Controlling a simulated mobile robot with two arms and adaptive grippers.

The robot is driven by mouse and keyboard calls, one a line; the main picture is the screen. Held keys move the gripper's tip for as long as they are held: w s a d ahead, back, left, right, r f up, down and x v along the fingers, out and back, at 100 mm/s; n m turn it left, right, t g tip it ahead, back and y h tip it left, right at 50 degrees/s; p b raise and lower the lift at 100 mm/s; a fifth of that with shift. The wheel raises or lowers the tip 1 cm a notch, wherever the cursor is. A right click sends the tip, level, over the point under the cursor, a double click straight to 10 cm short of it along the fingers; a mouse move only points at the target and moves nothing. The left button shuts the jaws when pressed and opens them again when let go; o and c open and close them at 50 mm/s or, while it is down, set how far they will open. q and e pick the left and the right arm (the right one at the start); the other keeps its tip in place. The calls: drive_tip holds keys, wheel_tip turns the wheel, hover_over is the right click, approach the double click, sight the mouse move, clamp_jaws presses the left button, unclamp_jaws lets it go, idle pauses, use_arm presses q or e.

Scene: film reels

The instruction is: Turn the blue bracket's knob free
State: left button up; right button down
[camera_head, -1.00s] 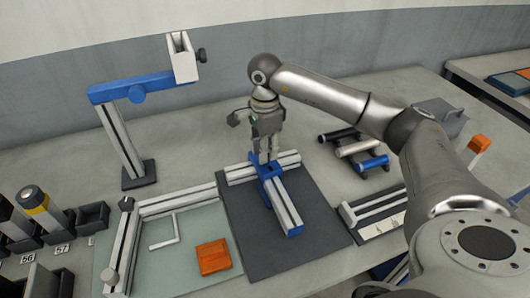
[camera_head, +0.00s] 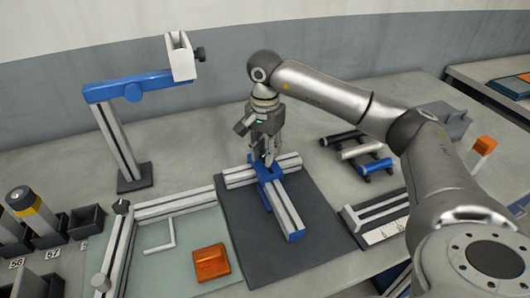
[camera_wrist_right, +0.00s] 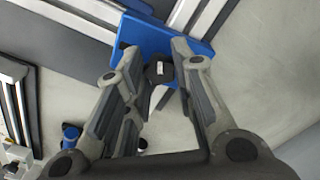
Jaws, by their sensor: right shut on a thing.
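The blue bracket (camera_head: 264,180) sits at the joint of two grey extrusion rails on the dark mat (camera_head: 325,245). It also shows in the right wrist view (camera_wrist_right: 128,47), where its black knob (camera_wrist_right: 158,70) is between the finger ends. My right gripper (camera_head: 269,160) comes down from above and is shut on the knob; in the wrist view its fingertips (camera_wrist_right: 160,62) are on either side of it. The fingers hide the knob in the head view. My left gripper is not in view.
A blue-armed stand (camera_head: 130,88) rises at the back left. A glass plate with a rail frame and an orange block (camera_head: 211,262) lies front left. Black, silver and blue cylinders (camera_head: 357,151) lie right of the mat. A short rail fixture (camera_head: 380,215) is near my right arm.

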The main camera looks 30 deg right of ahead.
drive_tip(key=shift+n+b, duration=1.05)
drive_tip(key=shift+n, duration=2.15)
drive_tip(key=shift+n+b, duration=0.5)
drive_tip(key=shift+n, duration=2.6)
drive_tip(key=c, duration=1.2)
unclamp_jaws()
drive_tip(key=shift+o, duration=0.2)
drive_tip(key=shift+r, duration=0.1)
wheel_tip(320, 180, up, 12)
